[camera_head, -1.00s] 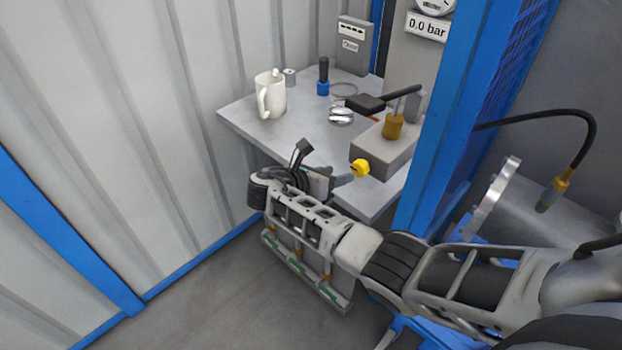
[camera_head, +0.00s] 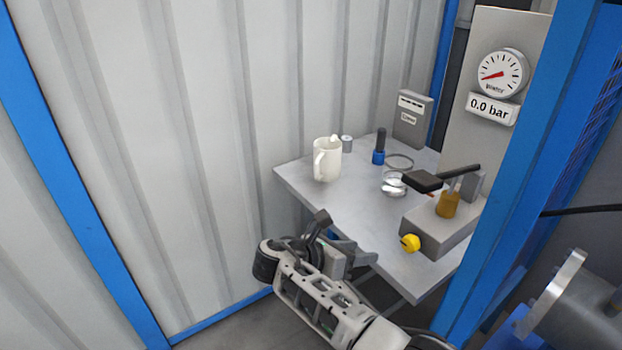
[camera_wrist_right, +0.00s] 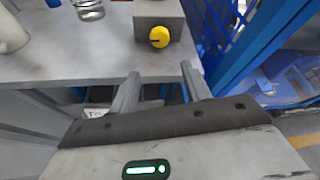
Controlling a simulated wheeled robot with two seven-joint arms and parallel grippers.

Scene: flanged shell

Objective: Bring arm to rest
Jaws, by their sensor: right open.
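My right arm (camera_head: 320,300) reaches in from the lower right of the head view. Its right gripper (camera_head: 348,255) is at the front edge of the grey table (camera_head: 350,215), left of a yellow knob (camera_head: 410,243) and apart from it. In the right wrist view the two fingers of the gripper (camera_wrist_right: 160,88) stand apart with nothing between them, pointing toward the table edge. The yellow knob (camera_wrist_right: 159,37) is beyond the fingertips on the front of a grey block (camera_wrist_right: 158,14). My left gripper is not in view.
On the table stand a white mug (camera_head: 325,165), a blue-and-black tool (camera_head: 379,148), a ring (camera_head: 400,162), a coiled metal part (camera_head: 393,186) and a black-handled clamp (camera_head: 440,180). A blue post (camera_head: 530,160) rises at the right. A gauge (camera_head: 502,77) reads 0.0 bar.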

